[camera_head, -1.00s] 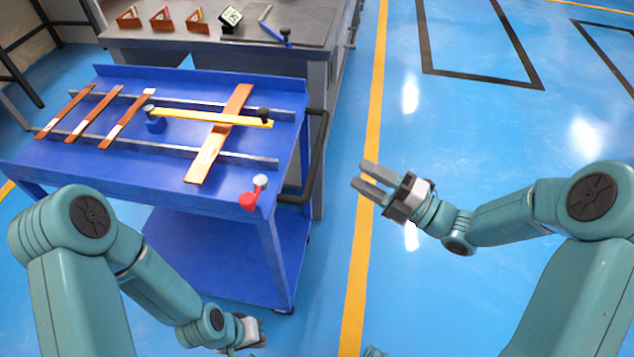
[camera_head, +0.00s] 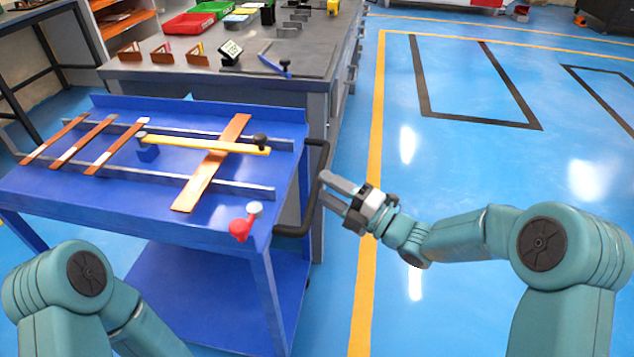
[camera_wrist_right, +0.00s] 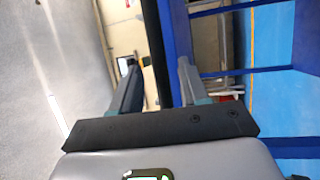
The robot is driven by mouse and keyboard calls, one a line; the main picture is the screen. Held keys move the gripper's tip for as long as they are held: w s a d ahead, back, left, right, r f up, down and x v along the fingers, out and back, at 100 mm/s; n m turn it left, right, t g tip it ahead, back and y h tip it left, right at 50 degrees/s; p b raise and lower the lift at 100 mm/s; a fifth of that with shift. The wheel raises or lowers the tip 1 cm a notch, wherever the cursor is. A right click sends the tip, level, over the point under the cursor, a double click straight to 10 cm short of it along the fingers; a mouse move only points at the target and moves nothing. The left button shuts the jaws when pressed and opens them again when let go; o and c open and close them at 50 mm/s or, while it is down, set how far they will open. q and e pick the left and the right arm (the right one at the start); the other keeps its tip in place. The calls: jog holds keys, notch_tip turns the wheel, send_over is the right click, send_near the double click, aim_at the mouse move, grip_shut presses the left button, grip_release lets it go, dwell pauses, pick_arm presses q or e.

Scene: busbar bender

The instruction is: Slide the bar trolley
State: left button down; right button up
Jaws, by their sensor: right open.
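The blue bar trolley (camera_head: 110,205) stands at the left in the head view, with a black loop handle (camera_head: 312,205) on its right side. My right gripper (camera_head: 326,188) is open at the handle, its fingers pointing left. In the right wrist view, the handle's black bar (camera_wrist_right: 155,45) shows between the two open fingers (camera_wrist_right: 158,85); I cannot tell whether they touch it. Copper bars (camera_head: 215,160) lie across the trolley's rails, with a yellow arm (camera_head: 205,145) over one. A red knob (camera_head: 239,229) sits at the front right corner. My left gripper is out of frame.
A grey workbench (camera_head: 185,80) stands behind the trolley, with copper pieces (camera_head: 160,53), a black-and-white block (camera_head: 230,52), a blue-handled tool (camera_head: 275,65) and red and green trays (camera_head: 190,22). Open blue floor with a yellow line (camera_head: 371,170) lies to the right.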

aim_at(317, 182)
jog(key=shift+x, duration=1.55)
grip_shut()
jog(key=s+d+b, duration=0.3)
jog(key=d+b, duration=0.1)
jog(key=d, duration=0.9)
jog(key=s+d+b, duration=0.3)
jog(key=s+d, duration=0.1)
jog(key=d, duration=0.9)
jog(key=shift+b, duration=0.4)
grip_release()
